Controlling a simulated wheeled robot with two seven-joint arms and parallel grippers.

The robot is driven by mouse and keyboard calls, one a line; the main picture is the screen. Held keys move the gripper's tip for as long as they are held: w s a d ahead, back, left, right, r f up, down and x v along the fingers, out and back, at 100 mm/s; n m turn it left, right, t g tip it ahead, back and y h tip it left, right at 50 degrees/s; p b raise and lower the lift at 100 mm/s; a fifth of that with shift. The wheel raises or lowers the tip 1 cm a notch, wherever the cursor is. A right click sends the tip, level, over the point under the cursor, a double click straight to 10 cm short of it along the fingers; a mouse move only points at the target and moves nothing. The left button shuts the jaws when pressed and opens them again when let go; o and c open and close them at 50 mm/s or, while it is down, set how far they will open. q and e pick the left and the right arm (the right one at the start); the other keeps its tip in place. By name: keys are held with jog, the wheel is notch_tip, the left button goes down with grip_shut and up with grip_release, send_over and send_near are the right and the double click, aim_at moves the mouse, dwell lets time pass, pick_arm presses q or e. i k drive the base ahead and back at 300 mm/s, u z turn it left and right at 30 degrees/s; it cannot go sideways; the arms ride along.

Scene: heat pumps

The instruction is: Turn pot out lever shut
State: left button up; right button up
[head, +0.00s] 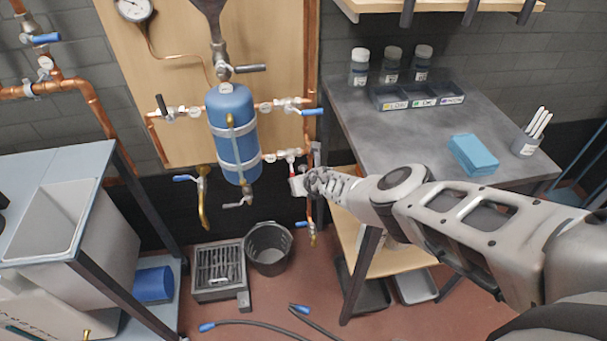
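The blue pot (233,133) hangs upright on the wooden wall board, with copper pipes and valves around it. A lower pipe leaves its right side through a valve (290,157) with a small red part. My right gripper (299,184) is just below this valve, close to the pipe at the board's right edge. Its fingers are small and overlap the fittings, so I cannot tell whether they are open, shut or touching a lever. Whichever lever belongs to this valve is not clearly visible. My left gripper is out of view.
A blue-handled lever (312,111) sits on the upper right pipe, a black one (161,106) at upper left. A grey workbench (390,140) stands at right under my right arm. A bucket (268,248) and hoses (255,324) are on the floor.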

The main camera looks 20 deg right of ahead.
aim_at(288, 109)
jog(key=k, duration=1)
